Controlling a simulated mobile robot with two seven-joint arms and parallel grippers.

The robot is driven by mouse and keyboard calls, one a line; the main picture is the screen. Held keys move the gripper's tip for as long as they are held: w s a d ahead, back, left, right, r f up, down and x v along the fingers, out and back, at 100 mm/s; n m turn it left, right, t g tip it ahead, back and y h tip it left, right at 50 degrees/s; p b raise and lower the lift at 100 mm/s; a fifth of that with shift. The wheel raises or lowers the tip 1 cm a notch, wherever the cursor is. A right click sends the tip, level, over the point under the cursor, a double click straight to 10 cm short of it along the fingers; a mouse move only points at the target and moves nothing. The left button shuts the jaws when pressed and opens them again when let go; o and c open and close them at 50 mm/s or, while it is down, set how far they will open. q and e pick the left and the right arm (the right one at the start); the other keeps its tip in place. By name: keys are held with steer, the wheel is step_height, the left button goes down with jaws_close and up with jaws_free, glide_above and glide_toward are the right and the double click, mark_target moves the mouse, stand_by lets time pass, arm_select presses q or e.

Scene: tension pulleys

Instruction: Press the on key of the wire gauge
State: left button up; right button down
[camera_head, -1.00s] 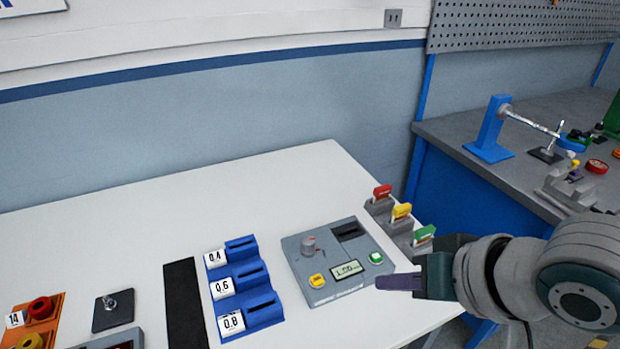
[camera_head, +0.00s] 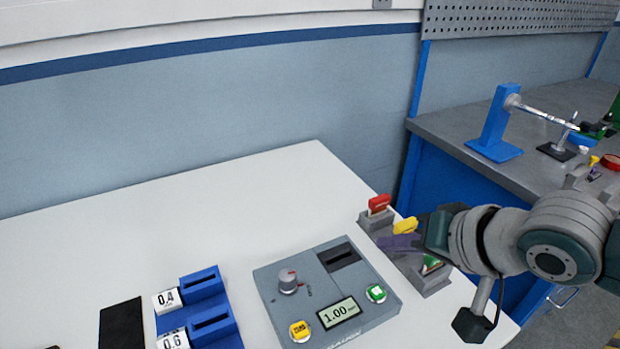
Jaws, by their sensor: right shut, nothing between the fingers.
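The wire gauge (camera_head: 310,268) is a grey box on the white table. Its display (camera_head: 339,313) reads 1.00. It has a grey knob with a red mark (camera_head: 289,281), a dark slot (camera_head: 340,257), a yellow key (camera_head: 300,331) at front left and a green key (camera_head: 376,293) right of the display. I cannot clearly read the green key's mark. My right gripper (camera_head: 386,243) is shut and empty, its fingers pointing left, beyond the green key in the picture and apart from it. It partly covers the tag rack. My left gripper is out of view.
A grey rack (camera_head: 432,284) with red, yellow and green tags stands just right of the gauge. Blue holders marked 0.4 and 0.6 (camera_head: 205,287) and a black strip (camera_head: 121,325) lie left. The table behind is clear. A second bench (camera_head: 450,133) stands at right.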

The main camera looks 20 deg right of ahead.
steer(key=shift+f, duration=0.1)
steer(key=b, duration=0.8)
glide_above(377, 292)
steer(key=s, duration=0.1)
step_height(377, 292, down, 7)
steer(key=shift+f, duration=0.2)
steer(key=shift+f+b, duration=0.35)
steer(key=shift+f, duration=0.25)
stand_by(0.8)
steer(key=shift+f, duration=0.4)
steer(key=shift+f+b, duration=0.35)
steer(key=shift+f, duration=0.1)
stand_by(0.5)
steer(key=shift+r, duration=0.1)
steer(key=shift+r+p, duration=0.75)
steer(key=shift+p, duration=0.25)
steer(key=shift+r, duration=0.15)
